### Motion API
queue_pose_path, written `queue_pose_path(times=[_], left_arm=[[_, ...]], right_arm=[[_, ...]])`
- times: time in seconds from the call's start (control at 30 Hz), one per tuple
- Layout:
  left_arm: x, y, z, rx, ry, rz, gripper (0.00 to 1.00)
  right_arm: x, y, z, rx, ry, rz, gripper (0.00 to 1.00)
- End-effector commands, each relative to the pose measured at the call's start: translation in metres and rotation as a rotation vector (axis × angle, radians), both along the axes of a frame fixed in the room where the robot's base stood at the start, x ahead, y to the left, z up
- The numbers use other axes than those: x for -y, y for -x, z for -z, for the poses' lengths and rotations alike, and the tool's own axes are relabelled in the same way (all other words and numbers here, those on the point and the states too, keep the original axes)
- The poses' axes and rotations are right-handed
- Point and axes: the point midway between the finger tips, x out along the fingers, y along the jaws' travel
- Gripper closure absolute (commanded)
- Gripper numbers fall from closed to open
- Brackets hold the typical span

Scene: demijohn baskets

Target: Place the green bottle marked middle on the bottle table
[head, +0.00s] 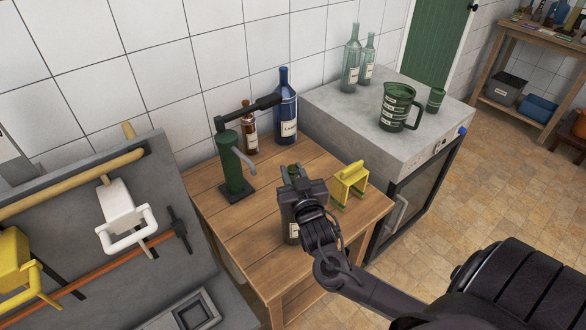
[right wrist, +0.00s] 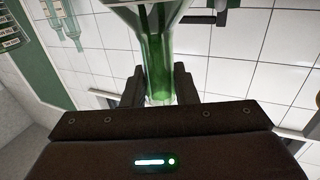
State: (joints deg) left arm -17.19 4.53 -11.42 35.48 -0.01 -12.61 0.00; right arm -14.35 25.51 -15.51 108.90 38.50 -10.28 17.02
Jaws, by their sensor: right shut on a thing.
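My right gripper (head: 292,178) is shut on the neck of a green bottle (head: 284,212) above or on the wooden bottle table (head: 240,240). The bottle looks about upright near the table's middle. The gripper and wrist hide most of it, with a bit of pale label showing low down. I cannot tell if its base touches the boards. In the right wrist view the green glass neck (right wrist: 157,60) sits between the two dark fingers. The word on the label cannot be read. My left gripper is not in view.
On the table stand a green corker (head: 235,165), a brown bottle (head: 249,132), a blue bottle (head: 285,108) and a yellow stand (head: 350,185) close to my gripper's right. A grey counter (head: 335,105) holds clear bottles and a green jug (head: 396,106). The table's front left is clear.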

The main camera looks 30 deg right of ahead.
Motion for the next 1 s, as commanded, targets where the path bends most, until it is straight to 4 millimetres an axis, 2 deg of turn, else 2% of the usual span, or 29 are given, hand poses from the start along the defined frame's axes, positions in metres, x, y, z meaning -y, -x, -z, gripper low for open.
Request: queue_pose_path(times=[0.03,0.23,0.27,0.4,0.73,0.87,1.0], left_arm=[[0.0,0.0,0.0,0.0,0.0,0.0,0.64],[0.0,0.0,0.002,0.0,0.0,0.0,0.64],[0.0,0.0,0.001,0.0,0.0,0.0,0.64],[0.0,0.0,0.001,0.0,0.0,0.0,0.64],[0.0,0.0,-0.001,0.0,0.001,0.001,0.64],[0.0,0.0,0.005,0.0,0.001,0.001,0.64],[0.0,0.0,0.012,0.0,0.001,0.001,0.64]], right_arm=[[0.001,-0.001,-0.005,0.012,0.001,0.001,1.0],[0.001,-0.001,-0.002,0.011,0.001,0.001,1.0],[0.0,0.0,0.002,-0.001,0.0,0.0,0.7],[0.0,0.0,0.002,-0.001,0.0,0.0,0.52],[0.0,0.0,-0.002,0.0,0.0,0.0,0.52],[-0.005,0.015,0.003,-0.003,-0.002,-0.002,0.52],[-0.014,0.042,0.004,-0.005,-0.003,-0.001,0.52]])
